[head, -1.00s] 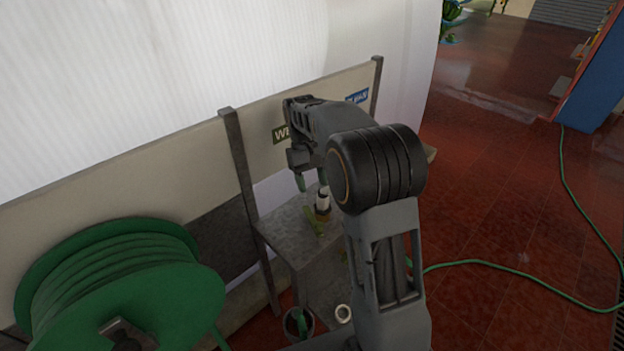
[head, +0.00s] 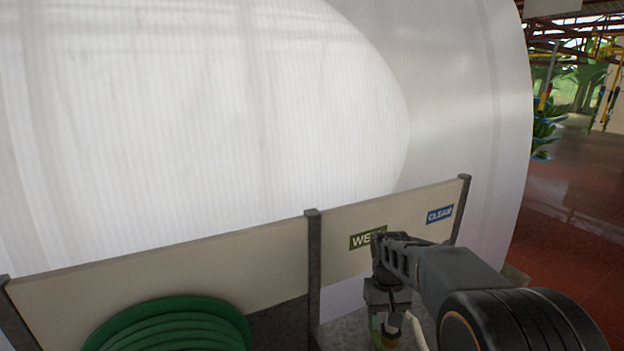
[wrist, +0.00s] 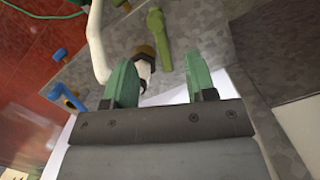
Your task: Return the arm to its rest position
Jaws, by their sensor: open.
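My gripper (wrist: 160,78) is open, with its two green fingertips apart in the wrist view. In the head view my gripper (head: 388,333) hangs low in front of the panel, and its lower end is cut off by the picture's bottom edge. A small white piece with a brown band (wrist: 146,68) shows between the fingertips, closer to the left one. I cannot tell how far it is from them. A green tool-like piece (wrist: 158,38) lies on the grey mottled shelf (wrist: 205,38) beyond. Nothing is visibly held.
A white curved tube (wrist: 97,42) runs close to the left fingertip. Blue-ended pieces (wrist: 62,95) lie farther left. A panel with a "WE…" sign (head: 361,240) and a blue "CLEAN" sign (head: 440,214) stands behind my arm. A green hose reel (head: 170,325) is at lower left.

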